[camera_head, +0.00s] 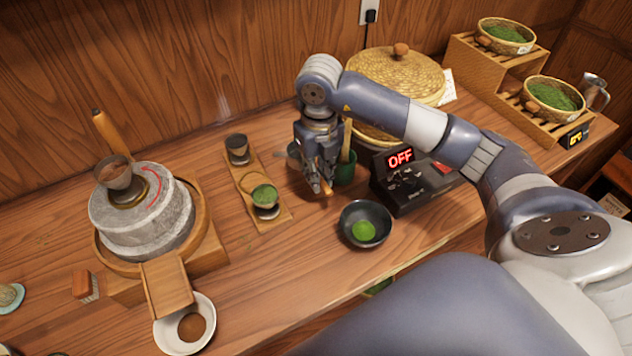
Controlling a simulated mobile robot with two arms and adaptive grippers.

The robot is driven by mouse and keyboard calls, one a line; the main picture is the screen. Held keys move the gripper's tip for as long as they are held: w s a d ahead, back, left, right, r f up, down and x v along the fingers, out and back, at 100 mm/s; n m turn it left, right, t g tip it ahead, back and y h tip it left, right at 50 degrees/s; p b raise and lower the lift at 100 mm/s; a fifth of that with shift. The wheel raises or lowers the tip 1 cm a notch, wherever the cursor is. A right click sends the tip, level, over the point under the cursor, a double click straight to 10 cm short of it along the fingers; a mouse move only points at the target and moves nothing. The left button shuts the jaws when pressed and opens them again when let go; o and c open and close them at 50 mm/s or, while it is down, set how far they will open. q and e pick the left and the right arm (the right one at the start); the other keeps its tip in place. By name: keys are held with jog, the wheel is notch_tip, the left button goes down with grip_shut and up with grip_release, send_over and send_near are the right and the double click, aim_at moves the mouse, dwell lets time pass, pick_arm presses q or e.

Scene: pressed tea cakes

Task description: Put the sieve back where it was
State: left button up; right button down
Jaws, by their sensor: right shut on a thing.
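My right gripper (322,185) reaches in from the right, pointing down over the table, and is shut. A small wooden tip, which looks like the end of the sieve's handle, shows at its fingertips. A greyish rounded piece (293,149), possibly the sieve's head, shows just left of the gripper; the fingers hide the rest. A dark green cup (345,172) with a light wooden tool stands right beside the gripper, partly hidden. A wooden stand (250,178) to the left holds a dark cup (237,146) and a cup with green powder (265,194). My left gripper is not in view.
A dark bowl (365,211) with green powder sits in front of the gripper. A black device (408,197) reading OFF stands to the right. A lidded basket (396,68) is behind my arm. A stone mill (147,219) stands at left. Bare table lies around the wooden stand.

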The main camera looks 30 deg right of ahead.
aim_at(318, 197)
notch_tip(318, 197, down, 4)
jog(key=shift+f+p, duration=0.15)
jog(key=shift+p, duration=0.2)
jog(key=shift+f, duration=0.1)
jog(key=shift+f+b, duration=0.15)
jog(key=shift+b, duration=0.15)
jog(key=c, duration=1.6)
grip_release()
jog(key=shift+r, duration=0.25)
notch_tip(318, 197, up, 10)
jog(key=shift+r+b, duration=0.25)
jog(key=shift+b, duration=0.45)
jog(key=shift+r, duration=0.75)
